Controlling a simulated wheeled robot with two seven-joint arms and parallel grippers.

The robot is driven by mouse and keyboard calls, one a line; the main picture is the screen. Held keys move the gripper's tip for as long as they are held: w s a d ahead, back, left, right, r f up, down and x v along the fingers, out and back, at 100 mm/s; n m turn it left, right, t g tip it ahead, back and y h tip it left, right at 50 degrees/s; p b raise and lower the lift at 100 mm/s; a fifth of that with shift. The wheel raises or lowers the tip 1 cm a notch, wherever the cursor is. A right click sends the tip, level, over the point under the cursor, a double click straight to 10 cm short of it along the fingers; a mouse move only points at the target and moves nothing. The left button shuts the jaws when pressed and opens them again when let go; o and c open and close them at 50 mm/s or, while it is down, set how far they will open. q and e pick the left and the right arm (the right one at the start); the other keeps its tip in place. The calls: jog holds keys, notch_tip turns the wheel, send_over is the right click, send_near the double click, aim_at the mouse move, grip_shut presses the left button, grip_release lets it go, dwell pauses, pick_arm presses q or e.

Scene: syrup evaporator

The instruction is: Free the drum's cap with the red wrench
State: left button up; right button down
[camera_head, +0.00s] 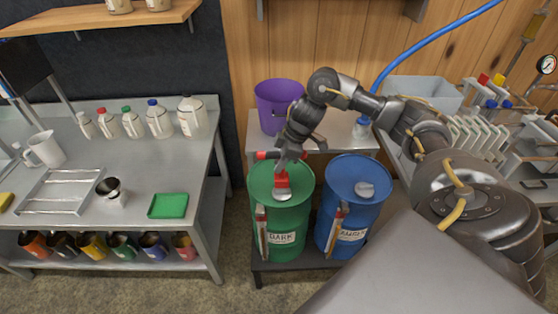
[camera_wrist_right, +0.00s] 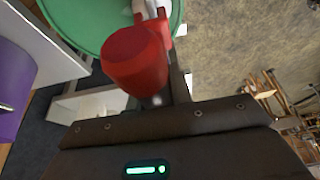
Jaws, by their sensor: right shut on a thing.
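The green drum (camera_head: 265,230), labelled DARK, stands on a low stand, with a pale cap (camera_head: 283,195) on its top. The red wrench (camera_head: 282,181) is at the cap; whether its jaw is seated on the cap is unclear. My right gripper (camera_head: 285,160) comes down over the drum, shut on the wrench. In the right wrist view, the wrench (camera_wrist_right: 137,62) shows as a thick red handle close to the camera, its far end against a pale piece above the green drum top (camera_wrist_right: 85,22). My left gripper is not in view.
A blue drum (camera_head: 347,205) with its own pale cap stands close on the right. A purple bucket (camera_head: 278,105) sits on the shelf behind. Floor between is clear.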

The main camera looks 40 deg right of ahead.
aim_at(280, 177)
jog(key=shift+f, duration=0.25)
jog(key=shift+f, duration=0.1)
dwell(0.3)
jog(key=shift+f+b, duration=0.45)
jog(key=shift+f, duration=0.55)
jog(key=shift+f, duration=0.25)
jog(key=shift+f, duration=0.35)
